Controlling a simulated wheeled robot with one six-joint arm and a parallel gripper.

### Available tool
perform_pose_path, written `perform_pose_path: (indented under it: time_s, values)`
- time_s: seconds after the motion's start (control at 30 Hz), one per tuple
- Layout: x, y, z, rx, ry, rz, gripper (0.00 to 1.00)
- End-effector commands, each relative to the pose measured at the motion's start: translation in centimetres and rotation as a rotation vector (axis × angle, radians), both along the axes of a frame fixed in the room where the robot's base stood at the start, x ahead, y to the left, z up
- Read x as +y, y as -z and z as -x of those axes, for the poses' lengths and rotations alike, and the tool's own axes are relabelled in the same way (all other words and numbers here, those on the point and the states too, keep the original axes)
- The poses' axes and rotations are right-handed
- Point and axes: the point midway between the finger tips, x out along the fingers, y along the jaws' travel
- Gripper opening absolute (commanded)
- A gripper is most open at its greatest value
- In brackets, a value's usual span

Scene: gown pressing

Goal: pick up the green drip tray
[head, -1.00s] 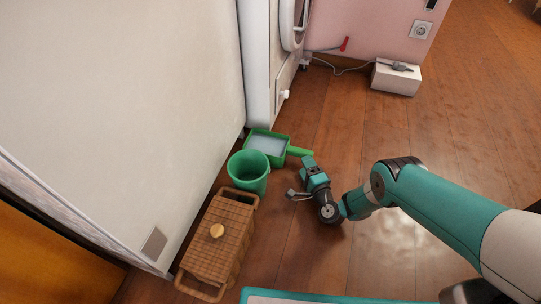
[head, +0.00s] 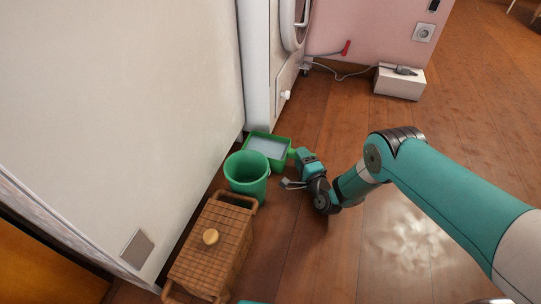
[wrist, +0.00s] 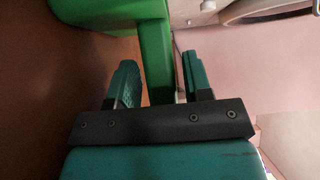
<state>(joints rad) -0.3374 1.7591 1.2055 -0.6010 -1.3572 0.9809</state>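The green drip tray (head: 279,166) lies on the wooden floor beside the white machine, with pale bluish liquid or a pale bottom inside. Its handle points right, toward my gripper (head: 299,154), which mostly hides it in the head view. In the wrist view, the green handle (wrist: 156,50) runs between the two fingers of my gripper (wrist: 159,62). The fingers stand apart, with a visible gap on each side of the handle. The tray's body (wrist: 90,8) shows at the top left.
A green bucket (head: 250,186) stands just in front of the tray, left of my gripper. A lidded wicker basket (head: 207,262) is nearer. The white machine (head: 258,70) rises behind the tray. A white box (head: 399,84) is at the pink wall. The floor to the right is clear.

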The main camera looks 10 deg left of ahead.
Motion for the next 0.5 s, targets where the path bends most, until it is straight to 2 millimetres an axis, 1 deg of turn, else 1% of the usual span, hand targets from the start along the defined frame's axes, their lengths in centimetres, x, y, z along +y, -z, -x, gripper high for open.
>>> perform_pose_path:
  time_s: [0.03,0.13,0.17,0.2,0.5]
  values:
    - [-0.01,0.01,0.00,0.000,0.000,0.000,0.34]
    - [-0.02,0.01,0.00,0.000,0.000,0.000,0.11]
    - [-0.02,0.01,0.00,0.000,0.000,0.000,0.04]
    - [-0.03,0.02,0.00,0.000,0.000,0.000,0.00]
    - [-0.03,-0.33,-0.04,-0.001,0.001,0.000,0.00]
